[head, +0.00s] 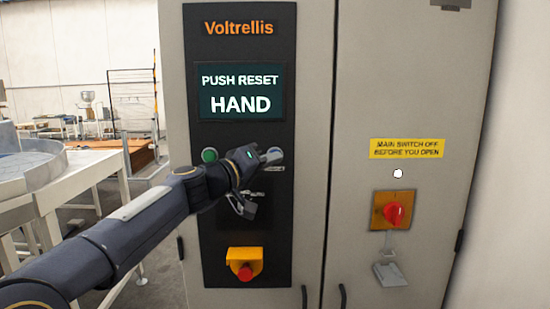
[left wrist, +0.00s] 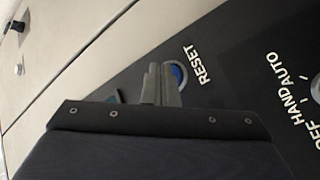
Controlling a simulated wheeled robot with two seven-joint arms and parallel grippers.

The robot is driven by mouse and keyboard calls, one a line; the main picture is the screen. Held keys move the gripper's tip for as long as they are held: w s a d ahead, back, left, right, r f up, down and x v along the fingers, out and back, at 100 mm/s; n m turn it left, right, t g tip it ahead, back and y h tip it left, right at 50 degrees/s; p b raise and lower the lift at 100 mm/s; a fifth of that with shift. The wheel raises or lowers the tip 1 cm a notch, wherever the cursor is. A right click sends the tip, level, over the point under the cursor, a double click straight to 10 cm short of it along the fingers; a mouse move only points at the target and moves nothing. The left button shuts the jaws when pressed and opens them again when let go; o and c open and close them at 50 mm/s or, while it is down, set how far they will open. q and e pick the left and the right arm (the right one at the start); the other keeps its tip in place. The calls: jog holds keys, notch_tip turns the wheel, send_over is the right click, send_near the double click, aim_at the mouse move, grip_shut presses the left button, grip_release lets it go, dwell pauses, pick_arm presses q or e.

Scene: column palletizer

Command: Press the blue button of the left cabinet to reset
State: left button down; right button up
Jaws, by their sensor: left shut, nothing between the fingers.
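The left cabinet door carries a black control panel (head: 216,264) with a screen (head: 240,91) reading "PUSH RESET HAND". The blue button (head: 275,151) is on the right side of the panel, partly hidden behind my left gripper (head: 268,156). In the left wrist view the blue button (left wrist: 178,75) shows beside the word RESET, partly covered by the fingertips. My left gripper (left wrist: 161,75) is shut and empty, its tips at the button. I cannot tell whether they touch it. My right gripper is not in view.
A green button (head: 209,155) sits left of my gripper. Below are a red emergency stop (head: 245,273) on a yellow box and, on the right door, a red main switch (head: 394,213). A round table (head: 30,170) stands at the left.

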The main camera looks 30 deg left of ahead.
pick_arm(q)
jog(key=shift+w+a, duration=0.1)
jog(key=shift+w, duration=0.05)
dwell(0.5)
jog(key=shift+s+d+b, duration=0.4)
jog(key=shift+s+d, duration=0.05)
jog(key=shift+s, duration=0.25)
jog(key=s+d, duration=0.1)
jog(key=s, duration=0.1)
jog(key=s+d+b, duration=0.1)
jog(key=s, duration=0.1)
jog(key=shift+s+d, duration=0.1)
jog(key=shift+d, duration=0.2)
dwell(0.6)
